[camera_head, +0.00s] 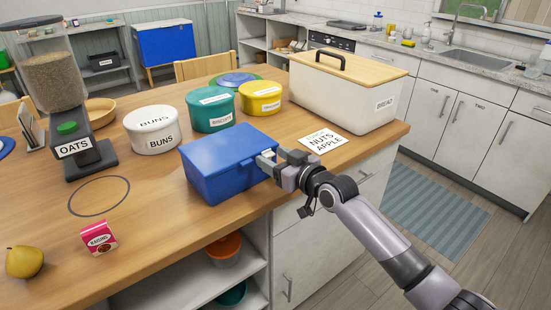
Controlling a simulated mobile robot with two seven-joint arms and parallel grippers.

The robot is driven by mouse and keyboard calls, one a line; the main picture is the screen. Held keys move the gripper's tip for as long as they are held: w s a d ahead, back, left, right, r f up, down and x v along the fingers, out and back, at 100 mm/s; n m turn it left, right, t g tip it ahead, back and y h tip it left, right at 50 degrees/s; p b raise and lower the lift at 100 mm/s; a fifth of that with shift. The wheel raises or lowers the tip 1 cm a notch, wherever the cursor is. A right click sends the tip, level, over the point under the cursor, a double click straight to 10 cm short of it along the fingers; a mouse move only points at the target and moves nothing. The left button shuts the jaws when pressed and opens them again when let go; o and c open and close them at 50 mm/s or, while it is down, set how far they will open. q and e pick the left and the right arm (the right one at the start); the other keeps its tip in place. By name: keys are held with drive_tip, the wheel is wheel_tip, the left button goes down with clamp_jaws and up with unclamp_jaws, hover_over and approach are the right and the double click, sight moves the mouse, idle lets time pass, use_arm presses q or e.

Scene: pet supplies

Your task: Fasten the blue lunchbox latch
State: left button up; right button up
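The blue lunchbox (222,170) stands on the wooden table near its front edge, and its lid looks down. My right gripper (268,163) is at the lunchbox's right end, with its fingers at or against that side. A small pale piece shows beside the fingertips; I cannot tell whether it is the latch or part of the gripper. The gripper hides much of that end, so the latch's state is not visible. I cannot tell whether the fingers are open or shut. My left gripper is not in view.
A white BUNS tub (153,141), a teal tub (208,122) and a yellow tub (258,105) stand behind the lunchbox. A large cream bin (342,100) and a note card (321,141) are to the right. An oats dispenser (70,140), a raisin box (98,238) and a pear (25,262) are left.

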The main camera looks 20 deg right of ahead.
drive_tip(key=shift+s, duration=0.15)
drive_tip(key=v, duration=0.6)
drive_tip(key=shift+s+d, duration=0.25)
drive_tip(key=shift+s, duration=0.15)
drive_tip(key=s+f+m+g+h, duration=0.2)
drive_tip(key=s+f+g+h, duration=0.2)
drive_tip(key=s+f, duration=2.1)
drive_tip(key=s+g, duration=0.1)
drive_tip(key=s, duration=0.1)
drive_tip(key=shift+s+a, duration=0.15)
drive_tip(key=shift+s, duration=0.15)
